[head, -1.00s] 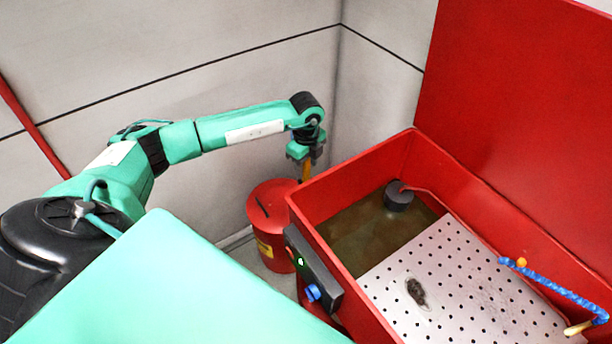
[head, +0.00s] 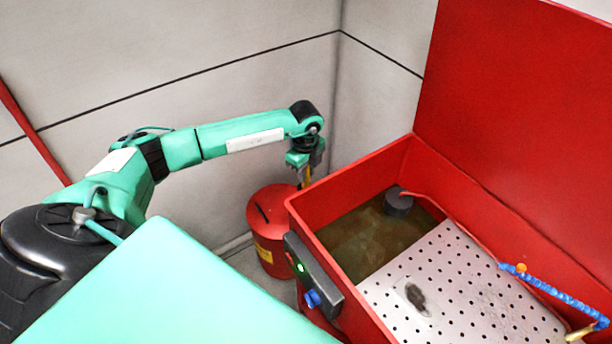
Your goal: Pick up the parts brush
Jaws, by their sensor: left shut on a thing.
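My right gripper is not in view.
A red can (head: 272,228) with a slotted lid stands on the floor left of the washer. In the washer are murky liquid, a dark round pump (head: 398,203) and a perforated shelf (head: 462,275). Walls stand close behind my arm.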

